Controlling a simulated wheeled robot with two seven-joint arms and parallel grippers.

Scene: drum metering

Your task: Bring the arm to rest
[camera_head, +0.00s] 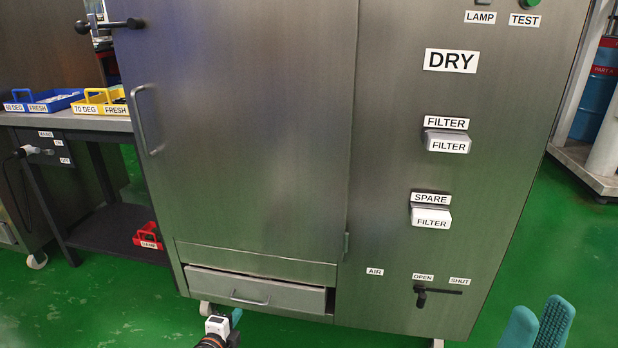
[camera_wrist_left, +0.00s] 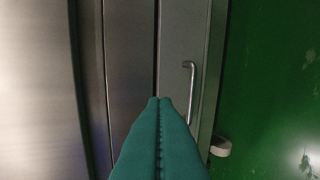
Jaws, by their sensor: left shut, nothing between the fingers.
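My left gripper (camera_head: 236,317) is low at the bottom edge of the head view, in front of the steel cabinet's lower drawer. In the left wrist view its two teal fingers (camera_wrist_left: 160,101) are pressed together with nothing between them. The drawer handle (camera_wrist_left: 190,92) lies beyond and to the right of the fingertips there, apart from them as far as I can see. My right gripper (camera_head: 542,308) shows at the bottom right of the head view, its two teal fingers spread apart with nothing visible between them. Most of both arms is out of view.
The steel cabinet (camera_head: 245,120) fills the middle. Its lower drawer (camera_head: 256,291) looks slightly out. A black valve lever (camera_head: 438,290) sticks out at the lower right panel. A bench with a blue tray (camera_head: 45,101) and yellow tray (camera_head: 100,103) stands left.

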